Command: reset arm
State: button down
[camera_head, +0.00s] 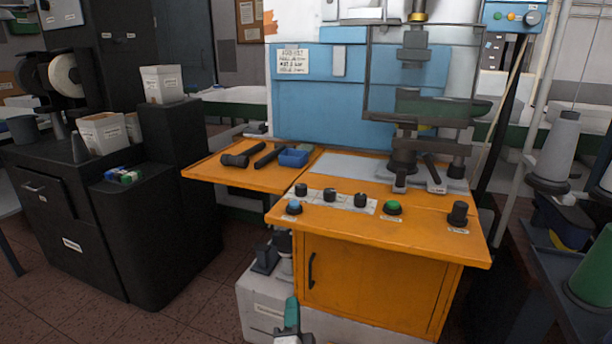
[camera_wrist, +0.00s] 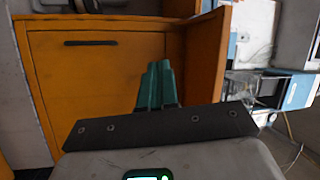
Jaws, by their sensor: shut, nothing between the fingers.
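My gripper (camera_head: 291,309) shows at the bottom middle of the head view, low in front of the orange cabinet (camera_head: 365,285). Its green fingers also show in the wrist view (camera_wrist: 159,84), pressed together and pointing at the orange cabinet front (camera_wrist: 95,85). The fingers are shut with nothing between them. They appear apart from the cabinet, though the exact gap cannot be told.
The orange worktop (camera_head: 385,226) carries knobs, a green button (camera_head: 392,208) and a blue machine (camera_head: 345,90) behind. A side shelf holds a blue bin (camera_head: 293,157). A black cabinet (camera_head: 70,230) stands left. Dark red floor (camera_head: 190,310) lies open between them.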

jog(key=s+d+f+n+g+y, duration=0.2)
jog(key=s+d+f+n+g, duration=0.3)
jog(key=s+d+n, duration=0.35)
jog(key=s+d+f+n+g+y, duration=0.3)
jog(key=s+d+f+n+g, duration=0.35)
jog(key=s+d, duration=0.2)
jog(key=s+d+m+g+h, duration=0.1)
jog(key=s+d+g+h, duration=0.25)
jog(key=s+d, duration=0.65)
jog(key=s+d+g+h, duration=0.3)
jog(key=s+g, duration=0.1)
jog(key=s, duration=1.2)
notch_tip(320, 180, up, 18)
jog(key=p, duration=1.8)
jog(key=shift+d, duration=0.15)
jog(key=shift+s+f+y, duration=0.1)
jog(key=shift+f+y, duration=0.05)
jog(key=shift+y, duration=0.1)
